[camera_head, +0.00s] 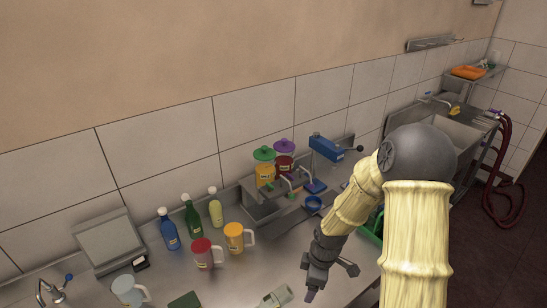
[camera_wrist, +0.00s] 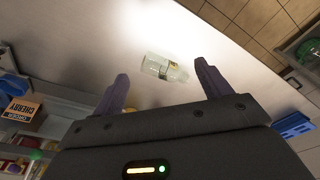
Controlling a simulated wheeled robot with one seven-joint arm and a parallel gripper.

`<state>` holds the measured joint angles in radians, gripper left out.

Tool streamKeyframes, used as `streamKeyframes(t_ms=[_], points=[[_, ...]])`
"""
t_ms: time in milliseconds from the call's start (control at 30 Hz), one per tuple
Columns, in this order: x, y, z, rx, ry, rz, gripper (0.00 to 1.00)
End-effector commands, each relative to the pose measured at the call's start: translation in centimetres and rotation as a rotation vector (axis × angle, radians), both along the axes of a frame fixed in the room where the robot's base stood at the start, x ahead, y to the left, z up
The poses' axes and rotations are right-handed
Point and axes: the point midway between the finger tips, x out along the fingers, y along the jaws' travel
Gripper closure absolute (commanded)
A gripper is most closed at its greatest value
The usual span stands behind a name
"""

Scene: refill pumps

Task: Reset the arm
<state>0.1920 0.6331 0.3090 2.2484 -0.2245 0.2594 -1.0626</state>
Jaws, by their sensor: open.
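My gripper (camera_head: 332,281) hangs low over the steel counter, at the lower middle of the head view. In the wrist view its two purple fingers (camera_wrist: 163,86) are spread apart with nothing between them. In the head view a pale green object (camera_head: 278,297) lies left of my gripper, cut by the bottom edge. Two pump containers, one green-lidded (camera_head: 264,166) and one purple-lidded (camera_head: 284,159), stand by the wall.
Blue (camera_head: 169,230), green (camera_head: 192,218) and pale yellow (camera_head: 215,208) bottles stand at the counter's back left. Red (camera_head: 205,254) and orange (camera_head: 235,238) pitchers stand before them. A blue dispenser (camera_head: 326,148) stands behind my arm. A sink (camera_head: 455,135) is at right.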

Motion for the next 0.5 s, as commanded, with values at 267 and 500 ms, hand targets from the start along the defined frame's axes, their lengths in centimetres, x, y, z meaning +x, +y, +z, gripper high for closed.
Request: streamKeyframes(t_ms=[267,500], points=[[-3.2,-2.6,4.9,-0.058,-0.044,-0.546,0.23],[-6.9,-4.1,8.3,-0.007,-0.089,-1.042,0.23]])
